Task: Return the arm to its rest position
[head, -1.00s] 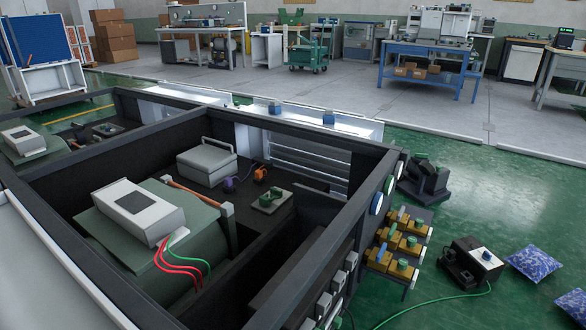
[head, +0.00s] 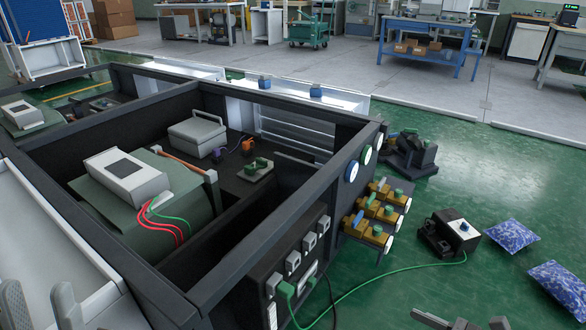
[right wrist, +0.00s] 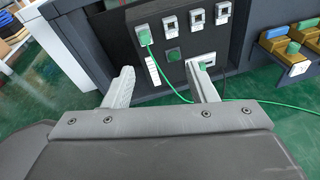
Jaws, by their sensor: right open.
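My left gripper (head: 40,300) shows at the bottom left of the head view. Its two grey fingers are apart with nothing between them, over the white ledge. My right gripper is only partly visible at the bottom right of the head view, above the green floor. In the right wrist view the right gripper (right wrist: 160,68) has its two fingers apart and empty. It faces the dark socket panel (right wrist: 178,58) and is not seen touching it. A green plug (right wrist: 145,36) sits in a panel socket, with a green cable leading from it; the plug also shows in the head view (head: 286,289).
The dark open-framed box (head: 215,283) fills the left and middle. Yellow valve blocks (head: 376,234) stand by its right side. A black control unit (head: 457,233) and two blue bags (head: 510,235) (head: 558,283) lie on the floor. Open green floor (head: 480,160) lies beyond.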

